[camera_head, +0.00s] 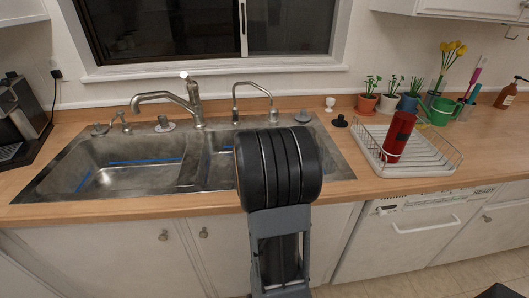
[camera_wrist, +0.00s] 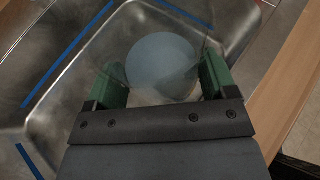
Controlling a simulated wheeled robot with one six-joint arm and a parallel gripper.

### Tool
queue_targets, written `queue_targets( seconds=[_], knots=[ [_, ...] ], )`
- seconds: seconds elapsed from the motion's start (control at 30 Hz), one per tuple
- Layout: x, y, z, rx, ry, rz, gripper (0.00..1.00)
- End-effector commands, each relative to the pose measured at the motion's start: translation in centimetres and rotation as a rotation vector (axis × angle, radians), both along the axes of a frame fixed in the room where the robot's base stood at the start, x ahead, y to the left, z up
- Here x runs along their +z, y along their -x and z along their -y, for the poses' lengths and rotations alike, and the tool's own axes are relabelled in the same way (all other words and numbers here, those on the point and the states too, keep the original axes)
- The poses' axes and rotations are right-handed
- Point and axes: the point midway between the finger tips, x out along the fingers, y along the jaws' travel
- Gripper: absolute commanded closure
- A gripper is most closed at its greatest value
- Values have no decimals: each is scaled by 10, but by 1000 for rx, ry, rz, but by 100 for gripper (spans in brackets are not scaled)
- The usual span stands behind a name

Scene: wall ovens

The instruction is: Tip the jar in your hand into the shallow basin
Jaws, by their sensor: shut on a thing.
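In the wrist view, my gripper (camera_wrist: 163,82) has its two green-faced fingers on either side of a clear, pale jar (camera_wrist: 160,60). The fingers are shut on the jar. Its round bluish end faces the camera; its contents and exact tilt cannot be told. Behind the jar is a steel sink basin (camera_wrist: 55,103). In the head view, the steel double sink has a left basin (camera_head: 125,178) and a right basin (camera_head: 216,172), with blue strips on their walls. I cannot tell which is the shallow one. My arm hides the gripper, the jar and part of the right basin there.
A large faucet (camera_head: 194,105) and a small tap (camera_head: 256,97) stand behind the sink. A white dish rack (camera_head: 425,168) holding a red can (camera_head: 398,137) is to the right. Potted plants (camera_head: 388,104) line the back. A coffee machine (camera_head: 18,118) stands at far left.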

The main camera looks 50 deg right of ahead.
Motion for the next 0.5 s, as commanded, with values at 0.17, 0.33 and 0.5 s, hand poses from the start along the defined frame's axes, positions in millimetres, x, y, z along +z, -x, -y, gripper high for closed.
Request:
queue_targets(
  seconds=[0.17,0.33,0.5],
  knots=[
    [3,-4,-1,1,-6,-68,57],
    [0,-9,-1,0,-13,-153,57],
    [-4,-15,0,2,-20,-238,57]
  ],
)
